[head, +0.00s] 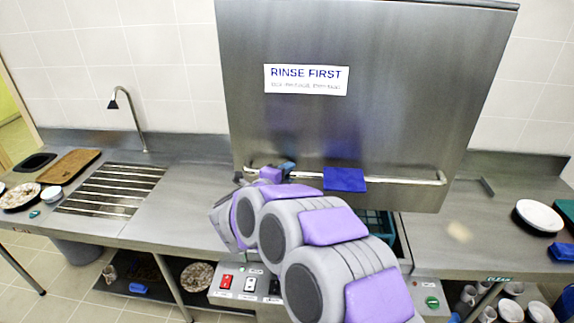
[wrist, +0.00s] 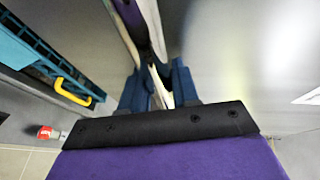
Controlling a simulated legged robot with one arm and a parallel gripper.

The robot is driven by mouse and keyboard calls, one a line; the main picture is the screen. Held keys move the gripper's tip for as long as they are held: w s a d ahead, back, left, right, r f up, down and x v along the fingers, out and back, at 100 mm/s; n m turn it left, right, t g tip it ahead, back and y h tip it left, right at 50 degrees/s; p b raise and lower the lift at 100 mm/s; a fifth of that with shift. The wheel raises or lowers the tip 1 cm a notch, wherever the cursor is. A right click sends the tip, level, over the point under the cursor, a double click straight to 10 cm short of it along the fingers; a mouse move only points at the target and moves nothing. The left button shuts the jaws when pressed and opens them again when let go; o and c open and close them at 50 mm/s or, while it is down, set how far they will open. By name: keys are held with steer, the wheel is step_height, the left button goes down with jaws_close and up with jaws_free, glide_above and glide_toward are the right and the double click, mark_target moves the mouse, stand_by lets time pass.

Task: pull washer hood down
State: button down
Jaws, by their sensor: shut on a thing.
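The washer hood (head: 365,110) is a large steel box with a "RINSE FIRST" label. It stands raised, with a gap beneath it over the counter. A horizontal bar handle (head: 412,180) runs along its lower front. My gripper (head: 286,168) is at the left part of this handle, largely hidden behind my arm in the head view. In the wrist view, the blue fingers of my gripper (wrist: 157,88) are shut on the pale handle bar (wrist: 160,90). The hood's steel face (wrist: 235,60) fills the right of that view.
A blue cloth (head: 345,180) hangs on the handle. A teal rack (head: 379,224) shows under the hood, also in the wrist view with a yellow handle (wrist: 72,92). A drainer (head: 110,190) and tap (head: 130,115) are at left; plates (head: 538,216) are at right. Switches (head: 250,283) sit below.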

step_height(320, 180, down, 28)
steer(key=b, duration=1.4)
steer(key=shift+f, duration=0.25)
steer(key=shift+s+f, duration=0.15)
steer(key=c, duration=1.1)
jaws_free()
steer(key=shift+o, duration=0.9)
steer(key=shift+a, duration=0.1)
